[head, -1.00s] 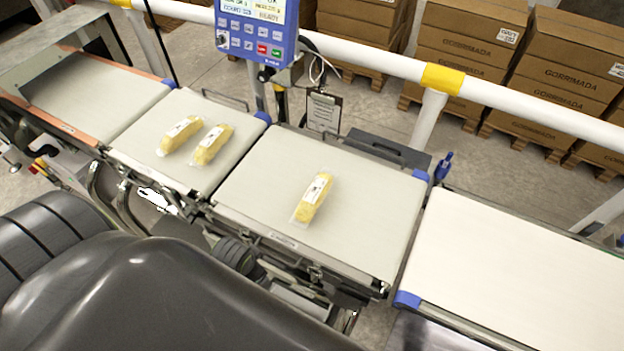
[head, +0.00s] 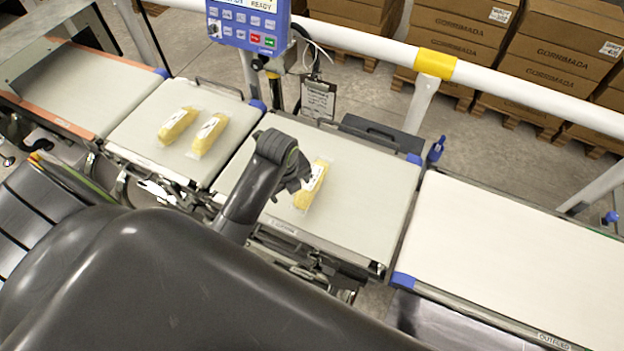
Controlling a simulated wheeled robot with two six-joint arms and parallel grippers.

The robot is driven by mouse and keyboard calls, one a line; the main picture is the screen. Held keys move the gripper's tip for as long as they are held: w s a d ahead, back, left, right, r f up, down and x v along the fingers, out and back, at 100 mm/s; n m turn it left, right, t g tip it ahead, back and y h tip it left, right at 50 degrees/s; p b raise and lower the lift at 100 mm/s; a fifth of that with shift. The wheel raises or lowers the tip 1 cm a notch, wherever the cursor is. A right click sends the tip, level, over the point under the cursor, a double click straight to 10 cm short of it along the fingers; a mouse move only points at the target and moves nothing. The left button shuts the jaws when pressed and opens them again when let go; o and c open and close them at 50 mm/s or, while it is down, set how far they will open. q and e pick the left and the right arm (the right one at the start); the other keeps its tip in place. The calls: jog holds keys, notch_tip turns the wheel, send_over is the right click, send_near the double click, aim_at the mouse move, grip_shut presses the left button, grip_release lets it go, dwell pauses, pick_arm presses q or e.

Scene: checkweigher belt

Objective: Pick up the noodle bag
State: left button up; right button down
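A noodle bag (head: 313,190), a clear pack of yellow noodles with a white label, lies on the middle belt section (head: 365,215). My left gripper (head: 299,182) is just left of this bag and overlaps its left side in the picture. The dark wrist above it hides part of the gripper, and I cannot tell whether the fingers are open or touch the bag. Two similar bags, one (head: 177,125) left of the other (head: 209,134), lie on the belt section to the left. My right gripper is not in view.
A blue control panel (head: 250,22) and a white rail with a yellow band (head: 435,64) stand behind the belts. A clipboard (head: 318,99) hangs there. The white outfeed belt (head: 510,255) on the right is empty. Stacked cartons (head: 560,55) stand beyond.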

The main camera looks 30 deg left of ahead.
pick_arm(q)
jog(key=w+d+r+m+p, duration=0.1)
jog(key=w+d+r+m, duration=0.1)
jog(key=w+r+m, duration=0.55)
jog(key=m+b, duration=0.4)
jog(key=b, duration=0.7)
send_near(312, 180)
jog(key=shift+g, duration=0.3)
jog(key=f, duration=0.4)
jog(key=w+f, duration=0.1)
jog(key=f, duration=0.1)
jog(key=shift+a, duration=0.15)
jog(key=shift+w+f, duration=0.1)
jog(key=shift+f, duration=0.15)
jog(key=shift+w+a+f+p, duration=0.1)
jog(key=shift+w+f+p, duration=0.1)
jog(key=shift+f+p, duration=0.25)
jog(key=f, duration=0.4)
jog(key=shift+w+a, duration=0.15)
jog(key=shift+w, duration=0.25)
jog(key=shift+c, duration=0.9)
jog(key=c, duration=1.2)
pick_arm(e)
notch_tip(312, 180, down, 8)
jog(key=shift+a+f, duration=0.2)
